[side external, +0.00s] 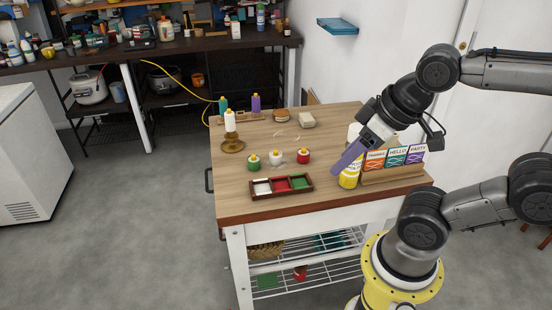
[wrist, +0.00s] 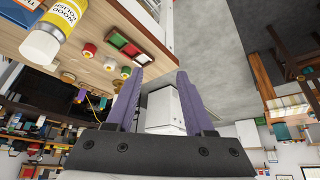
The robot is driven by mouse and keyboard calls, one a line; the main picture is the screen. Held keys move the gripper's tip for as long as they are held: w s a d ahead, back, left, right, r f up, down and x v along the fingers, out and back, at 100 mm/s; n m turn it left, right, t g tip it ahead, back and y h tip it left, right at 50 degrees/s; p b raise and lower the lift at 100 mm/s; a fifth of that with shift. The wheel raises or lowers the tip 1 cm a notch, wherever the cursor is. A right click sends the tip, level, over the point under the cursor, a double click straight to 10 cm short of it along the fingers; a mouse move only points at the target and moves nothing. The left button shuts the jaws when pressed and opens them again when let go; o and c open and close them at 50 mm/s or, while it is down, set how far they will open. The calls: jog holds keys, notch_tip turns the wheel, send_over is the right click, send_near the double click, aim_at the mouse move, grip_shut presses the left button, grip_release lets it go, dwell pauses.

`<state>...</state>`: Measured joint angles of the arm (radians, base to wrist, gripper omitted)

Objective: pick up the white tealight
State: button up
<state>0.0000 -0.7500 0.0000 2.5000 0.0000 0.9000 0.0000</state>
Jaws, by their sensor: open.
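The white tealight (side external: 276,157) stands on the wooden table top between the green tealight (side external: 254,162) and the red tealight (side external: 303,156). It is small in the wrist view (wrist: 110,66), up and left of my fingers. My gripper (side external: 342,165), with purple fingers, is at the right side of the table, above and right of the tealights. It also shows in the wrist view (wrist: 158,75), with its fingers apart and nothing between them. It is clear of the white tealight.
A three-compartment tray (side external: 281,191) lies in front of the tealights. A yellow bottle (side external: 348,181) stands by my gripper, beside a wooden rack (side external: 393,175) of cards. The table's front left is clear.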

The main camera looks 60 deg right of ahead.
jog(key=o, duration=0.4)
